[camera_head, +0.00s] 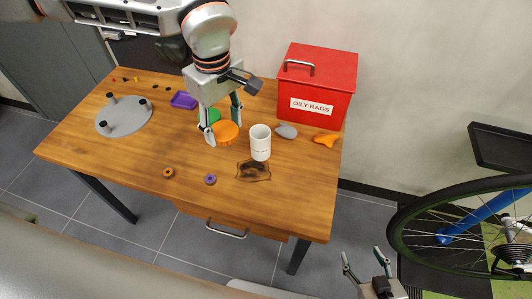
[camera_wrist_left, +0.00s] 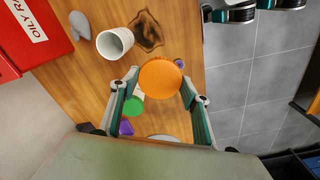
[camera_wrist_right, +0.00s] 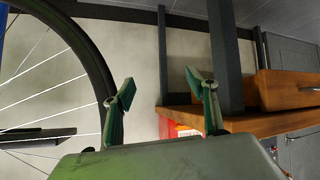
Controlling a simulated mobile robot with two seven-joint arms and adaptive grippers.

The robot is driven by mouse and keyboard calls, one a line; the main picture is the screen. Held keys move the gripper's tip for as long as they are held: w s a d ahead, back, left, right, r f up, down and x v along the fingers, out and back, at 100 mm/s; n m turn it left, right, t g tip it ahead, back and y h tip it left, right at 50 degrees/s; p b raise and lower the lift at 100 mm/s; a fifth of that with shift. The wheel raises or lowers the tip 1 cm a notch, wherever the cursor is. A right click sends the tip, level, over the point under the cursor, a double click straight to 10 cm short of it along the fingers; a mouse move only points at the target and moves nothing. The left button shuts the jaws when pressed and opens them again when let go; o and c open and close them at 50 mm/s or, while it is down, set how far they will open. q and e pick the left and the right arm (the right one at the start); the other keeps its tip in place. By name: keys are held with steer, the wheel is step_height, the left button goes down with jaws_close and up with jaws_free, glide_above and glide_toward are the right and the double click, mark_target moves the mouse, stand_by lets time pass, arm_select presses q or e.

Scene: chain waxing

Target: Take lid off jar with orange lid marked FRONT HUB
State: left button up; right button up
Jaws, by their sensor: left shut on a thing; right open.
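My left gripper (camera_head: 224,133) is shut on an orange round lid (camera_head: 230,138), which sits between its fingertips. The lid also shows in the left wrist view (camera_wrist_left: 160,78). No jar body is clearly visible under it, and I cannot tell whether it touches the table. Just right of it, a white open-topped jar (camera_head: 260,145) stands upright with faint, unreadable marks on its side. Its open mouth shows in the left wrist view (camera_wrist_left: 112,43). I cannot read FRONT HUB anywhere. My right gripper (camera_head: 363,262) is open and empty, off the table's right front side.
A green round thing (camera_wrist_left: 132,106) is partly hidden behind the left gripper. A purple tray (camera_head: 184,100), grey disc with posts (camera_head: 125,122), dark stain (camera_head: 254,171), small orange and purple rings (camera_head: 210,179), and red OILY RAGS box (camera_head: 325,78) are on the table (camera_head: 110,148).

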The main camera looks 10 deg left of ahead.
arm_select(q)
steer(key=d+r+n, duration=0.1)
steer(key=n, duration=0.3)
steer(key=w+d+r+n+p, duration=0.1)
steer(key=d+n, duration=0.1)
steer(key=n, duration=0.2)
steer(key=d+n, duration=0.2)
steer(key=n, duration=0.1)
steer(key=shift+w+r+n+p, duration=0.2)
steer(key=shift+r+n+p, duration=0.2)
steer(key=shift+d+r+n, duration=0.1)
steer(key=shift+d+n, duration=0.2)
steer(key=shift+n, duration=0.5)
glide_above(253, 173)
step_height(253, 173, down, 15)
steer(key=shift+r+b, duration=0.2)
steer(key=shift+b, duration=0.15)
steer(key=shift+f, duration=2.75)
steer(key=shift+f, duration=0.1)
